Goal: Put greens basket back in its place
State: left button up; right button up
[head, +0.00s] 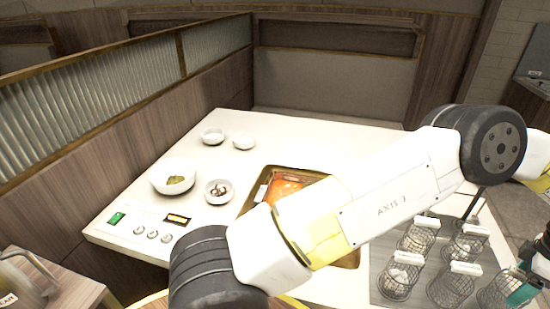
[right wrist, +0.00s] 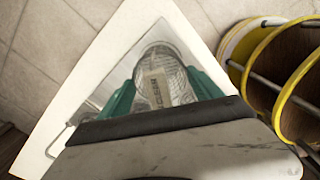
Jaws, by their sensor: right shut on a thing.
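A round wire basket (right wrist: 158,58) with a tan label shows between the green fingers of my right gripper (right wrist: 160,95) in the right wrist view. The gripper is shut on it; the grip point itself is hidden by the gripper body. The label is too blurred to read. In the head view, a green fingertip of the right gripper (head: 524,290) shows at the lower right edge, beside a wire basket (head: 494,293). The basket is at the near right end of the grey mat (head: 385,291). I cannot tell if it touches the mat. My left gripper is not in view.
Several other wire baskets with white handles (head: 454,287) stand close by on the mat. A sunken pan with red broth (head: 285,187) is mid-table, partly behind my right arm. Small bowls (head: 175,177) stand at left. A yellow-ringed stool (right wrist: 275,75) is beside the table corner.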

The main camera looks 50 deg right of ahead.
jog(key=shift+f, duration=0.35)
dwell(0.6)
jog(key=o, duration=1.6)
jog(key=shift+r, duration=0.1)
jog(key=shift+r, duration=5.4)
